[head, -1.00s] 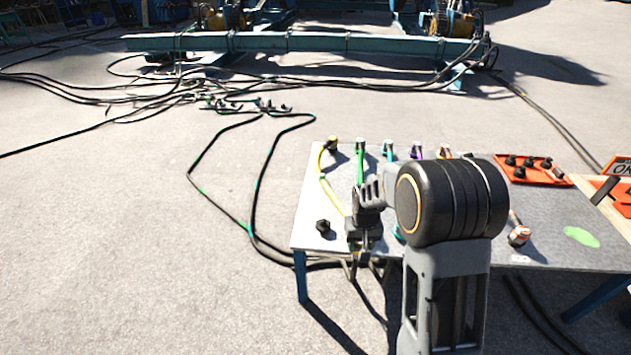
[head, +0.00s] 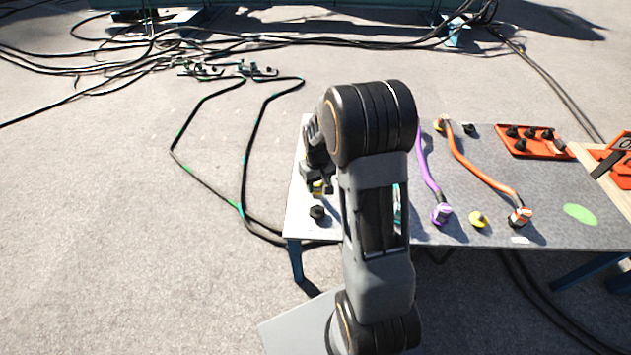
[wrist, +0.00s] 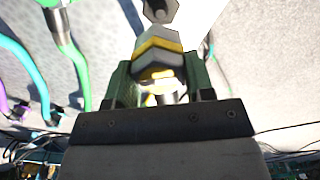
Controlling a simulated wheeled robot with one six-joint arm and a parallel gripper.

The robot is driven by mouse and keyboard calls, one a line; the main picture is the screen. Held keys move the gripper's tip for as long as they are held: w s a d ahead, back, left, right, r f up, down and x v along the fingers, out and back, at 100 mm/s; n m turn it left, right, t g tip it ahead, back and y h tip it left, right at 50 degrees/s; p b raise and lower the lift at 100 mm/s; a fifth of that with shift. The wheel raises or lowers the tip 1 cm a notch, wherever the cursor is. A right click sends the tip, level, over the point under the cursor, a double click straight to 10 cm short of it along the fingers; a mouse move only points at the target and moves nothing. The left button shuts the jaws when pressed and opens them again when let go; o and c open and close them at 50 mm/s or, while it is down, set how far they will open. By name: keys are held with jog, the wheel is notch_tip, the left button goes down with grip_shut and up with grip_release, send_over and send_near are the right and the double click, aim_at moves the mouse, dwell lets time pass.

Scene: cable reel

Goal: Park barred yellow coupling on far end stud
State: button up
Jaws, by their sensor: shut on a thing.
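The coupling (wrist: 158,48), a grey hexagonal body with a yellow band, is between the fingers of my gripper (wrist: 158,85) in the wrist view. My gripper is shut on it. In the head view my gripper (head: 318,184) is over the left end of the table, with a bit of the yellow coupling (head: 318,188) showing below it. A dark hexagonal piece (head: 317,212) stands on the table just nearer than the gripper. In the wrist view a similar dark piece (wrist: 160,9) lies beyond the coupling's end. Whether they touch is unclear. My arm hides part of the table.
A purple cable (head: 428,178) and an orange cable (head: 482,175) lie across the table (head: 540,205), with a yellow piece (head: 479,219) between their near ends. A red tray (head: 510,148) of black parts is at back right.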

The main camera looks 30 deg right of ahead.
jog(key=b, duration=0.5)
send_over(317, 207)
notch_tip(317, 207, down, 6)
jog(key=shift+w+f, duration=0.1)
jog(key=shift+f+b, duration=0.6)
jog(key=shift+f, duration=0.4)
jog(key=shift+f, duration=0.5)
jog(key=o, duration=1.1)
jog(key=shift+r, duration=0.1)
notch_tip(317, 207, up, 14)
jog(key=p, duration=0.4)
